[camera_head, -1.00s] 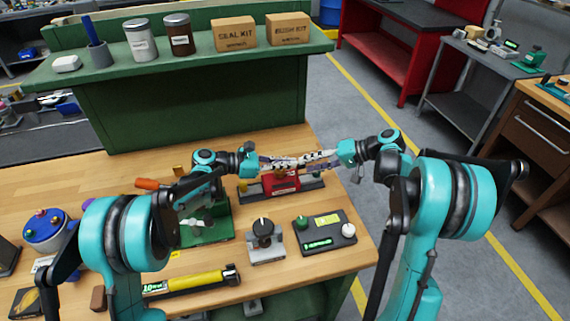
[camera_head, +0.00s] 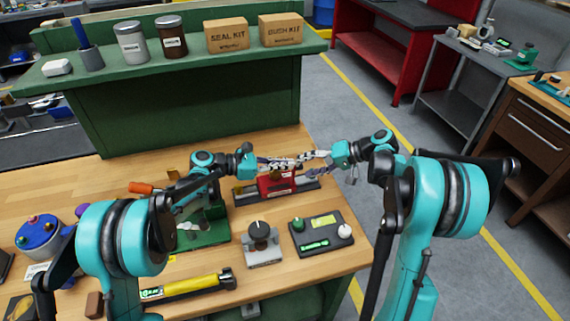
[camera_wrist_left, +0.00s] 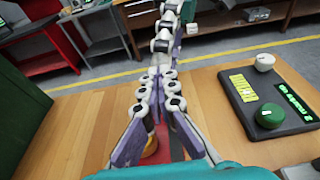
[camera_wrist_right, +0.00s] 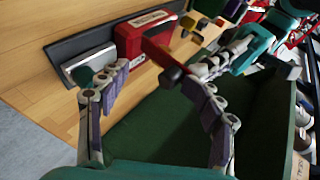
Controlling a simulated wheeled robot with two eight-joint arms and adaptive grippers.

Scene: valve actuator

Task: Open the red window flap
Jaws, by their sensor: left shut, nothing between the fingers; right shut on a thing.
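My right gripper (camera_head: 306,157) reaches in from the right, just above the body. It is shut on the dark-ended red flap, though the exact contact is hard to see. My left gripper (camera_head: 297,162) is shut and empty above the body, its tips close to the right gripper's. In the left wrist view its fingers (camera_wrist_left: 160,76) partly hide the red body (camera_wrist_left: 166,150).
A dark panel with knobs (camera_head: 322,234), a grey knob unit (camera_head: 262,244) and a yellow tool (camera_head: 190,286) lie in front. A green stand (camera_head: 205,232) is to the left. A green shelf (camera_head: 190,68) stands behind. The table's right edge is close to the actuator.

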